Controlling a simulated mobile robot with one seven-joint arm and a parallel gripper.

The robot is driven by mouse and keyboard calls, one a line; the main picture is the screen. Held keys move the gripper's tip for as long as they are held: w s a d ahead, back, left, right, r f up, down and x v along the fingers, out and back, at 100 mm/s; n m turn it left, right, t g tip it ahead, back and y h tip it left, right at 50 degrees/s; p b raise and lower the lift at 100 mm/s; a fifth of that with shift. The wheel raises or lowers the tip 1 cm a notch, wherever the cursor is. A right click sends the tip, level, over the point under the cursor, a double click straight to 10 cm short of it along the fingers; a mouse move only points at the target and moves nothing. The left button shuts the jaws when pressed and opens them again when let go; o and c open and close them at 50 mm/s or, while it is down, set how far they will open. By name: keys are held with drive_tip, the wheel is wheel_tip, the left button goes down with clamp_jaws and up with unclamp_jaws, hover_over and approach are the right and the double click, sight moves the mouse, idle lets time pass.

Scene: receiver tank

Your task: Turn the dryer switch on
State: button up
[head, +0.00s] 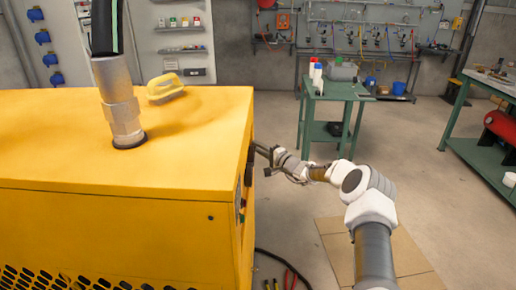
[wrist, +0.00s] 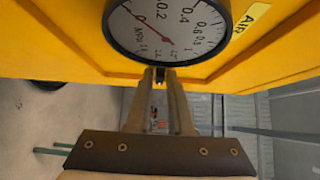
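The yellow dryer cabinet (head: 130,140) fills the left of the head view. My gripper (head: 264,160) is at its right side face, near the upper part of that face. In the wrist view my gripper (wrist: 161,76) has its two fingers apart with a gap between them, and the tips are close to the yellow panel just below the gauge. A small dark part shows between the tips; I cannot tell if it is the switch or if the fingers touch it. Small red and green controls (head: 241,210) show edge-on on the side face. No switch is clearly seen.
A round white pressure gauge (wrist: 168,25) is right beside my fingertips, with a yellow label (wrist: 251,17) near it. A green table (head: 335,92) with bottles stands behind my arm. Cables (head: 285,268) lie on the floor by the cabinet.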

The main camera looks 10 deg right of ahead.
drive_tip(key=o, duration=0.3)
drive_tip(key=p+v, duration=0.2)
drive_tip(key=v, duration=1.5)
drive_tip(key=shift+s+p, duration=0.2)
drive_tip(key=shift+p, duration=0.1)
drive_tip(key=shift+d, duration=0.1)
